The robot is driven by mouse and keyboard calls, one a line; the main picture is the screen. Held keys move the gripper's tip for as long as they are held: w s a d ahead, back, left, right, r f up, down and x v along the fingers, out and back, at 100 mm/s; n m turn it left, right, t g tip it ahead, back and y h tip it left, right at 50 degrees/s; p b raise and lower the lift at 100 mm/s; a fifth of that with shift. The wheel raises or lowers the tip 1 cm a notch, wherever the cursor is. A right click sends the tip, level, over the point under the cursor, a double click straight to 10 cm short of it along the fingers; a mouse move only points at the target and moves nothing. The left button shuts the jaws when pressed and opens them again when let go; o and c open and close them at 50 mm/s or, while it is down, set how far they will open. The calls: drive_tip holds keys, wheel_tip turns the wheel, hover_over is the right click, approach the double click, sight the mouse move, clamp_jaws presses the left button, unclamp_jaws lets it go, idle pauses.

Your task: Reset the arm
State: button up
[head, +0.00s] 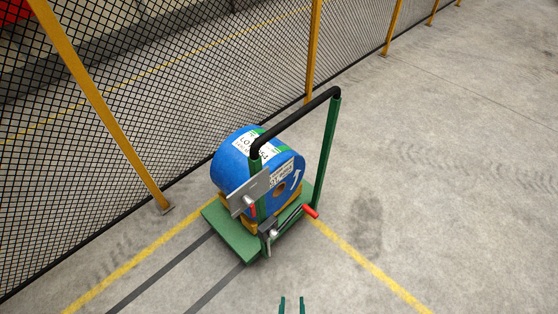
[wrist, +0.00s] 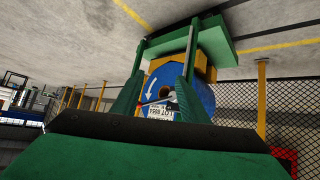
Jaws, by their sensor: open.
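My gripper (head: 292,303) shows in the head view only as two thin green fingertips at the bottom edge, apart from each other. In the wrist view my gripper (wrist: 162,80) has its two green fingers spread, with no object visibly held between them. A green cart (head: 235,237) with a black-topped handle stands ahead, up and left of my gripper in the head view. It carries a blue reel (head: 232,160) with white labels. The reel (wrist: 205,98) appears upside down beyond my fingers in the wrist view. The rest of my arm is out of the head view.
A red-gripped lever (head: 310,211) sticks out on the cart's right side. A black mesh fence (head: 150,90) with yellow posts runs behind the cart. Yellow and dark lines mark the floor. The concrete floor (head: 450,150) to the right is clear.

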drive_tip(key=s+a+r+t, duration=0.1)
drive_tip(key=s+r, duration=0.2)
drive_tip(key=r, duration=0.6)
drive_tip(key=s+a+r+t, duration=0.2)
drive_tip(key=s+r, duration=0.2)
drive_tip(key=r, duration=0.5)
drive_tip(key=s+a+r+t+y, duration=0.1)
drive_tip(key=s+r+t, duration=0.1)
drive_tip(key=r, duration=0.7)
drive_tip(key=shift+s+a+r, duration=0.2)
drive_tip(key=shift+s+a, duration=0.15)
drive_tip(key=shift+s, duration=0.3)
drive_tip(key=shift+s, duration=0.1)
